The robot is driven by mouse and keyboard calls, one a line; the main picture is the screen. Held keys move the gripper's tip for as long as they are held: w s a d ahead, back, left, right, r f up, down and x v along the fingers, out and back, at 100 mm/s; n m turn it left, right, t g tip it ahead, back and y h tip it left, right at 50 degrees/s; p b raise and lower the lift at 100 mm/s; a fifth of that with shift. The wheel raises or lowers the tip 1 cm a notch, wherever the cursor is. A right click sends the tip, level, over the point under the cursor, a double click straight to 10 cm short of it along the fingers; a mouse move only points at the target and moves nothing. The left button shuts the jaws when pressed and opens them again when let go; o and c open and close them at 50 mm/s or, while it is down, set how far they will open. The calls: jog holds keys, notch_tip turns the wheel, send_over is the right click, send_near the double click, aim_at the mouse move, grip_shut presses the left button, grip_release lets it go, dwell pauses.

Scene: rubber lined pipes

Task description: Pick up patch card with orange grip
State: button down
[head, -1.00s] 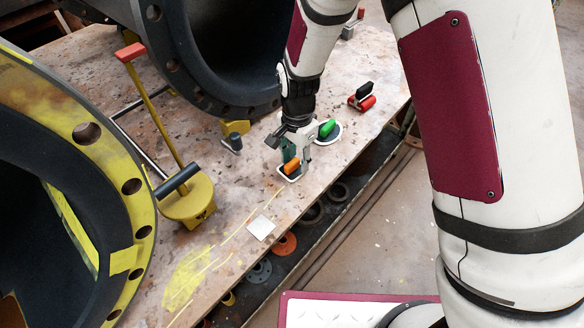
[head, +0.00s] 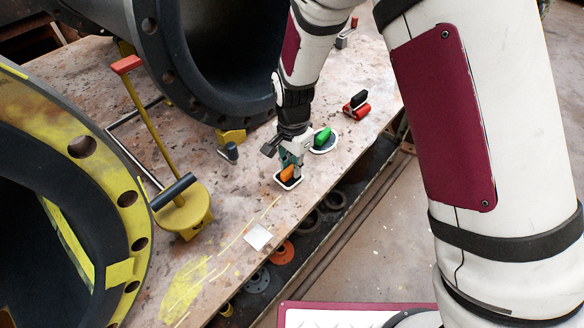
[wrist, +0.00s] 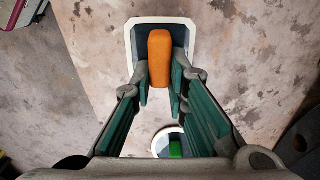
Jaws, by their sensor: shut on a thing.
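The patch card (head: 281,184) is a dark plate with a white rim and an upright orange grip (head: 287,173). It is at the workbench's front edge. In the wrist view the card (wrist: 188,24) is at the top centre, with the orange grip (wrist: 160,58) standing along its middle. My gripper (wrist: 160,78) is shut on the orange grip, with a green-padded finger on each side. In the head view my gripper (head: 289,163) comes down from above and partly covers the card. I see no clear gap between card and bench.
A similar card with a green grip (head: 322,138) lies close behind, and a red-and-black piece (head: 357,104) is farther back. A yellow stand with a red-topped rod (head: 183,209) is at left. Large flanged pipes (head: 128,198) border the bench. A pale square (head: 258,237) lies nearer.

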aim_at(292, 168)
jog(key=r, duration=0.1)
jog(key=r+p, duration=0.1)
jog(key=r, duration=0.1)
jog(key=shift+s+a, duration=0.1)
jog(key=shift+s, duration=0.3)
jog(key=s, duration=0.5)
jog(key=s+a+r+p, duration=0.1)
jog(key=s, duration=0.4)
jog(key=s+a+p, duration=0.1)
jog(key=s, duration=0.4)
jog(key=shift+r, duration=0.15)
